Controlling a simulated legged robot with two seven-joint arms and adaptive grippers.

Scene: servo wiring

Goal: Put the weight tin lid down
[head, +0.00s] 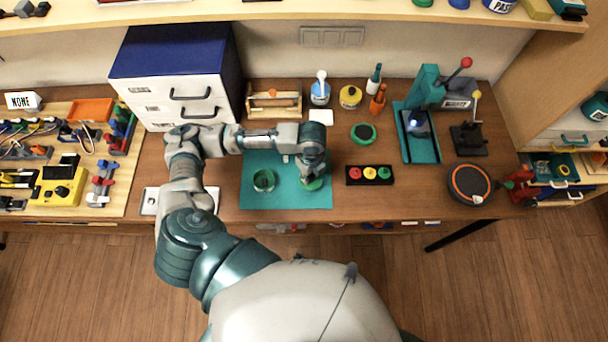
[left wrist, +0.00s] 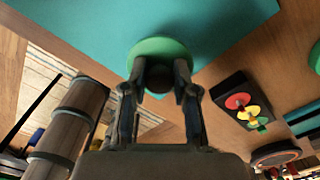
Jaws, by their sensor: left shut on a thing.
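The weight tin lid (head: 314,184) is a green disc at the right front of the teal mat (head: 300,202). My left gripper (head: 313,171) is above it and mostly covers it in the head view. In the left wrist view the lid (left wrist: 160,47) shows beyond the fingertips, and my left gripper (left wrist: 160,80) is shut on its dark round knob. I cannot tell whether the lid touches the mat. The open green tin (head: 264,181) stands on the mat to the left of the lid, apart from it. My right gripper is not in view.
A black tray with coloured round pieces (head: 369,175) lies just right of the mat. A green round item (head: 363,132) is behind it. A white drawer cabinet (head: 172,100) stands at the back left. Bare mat lies between tin and lid.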

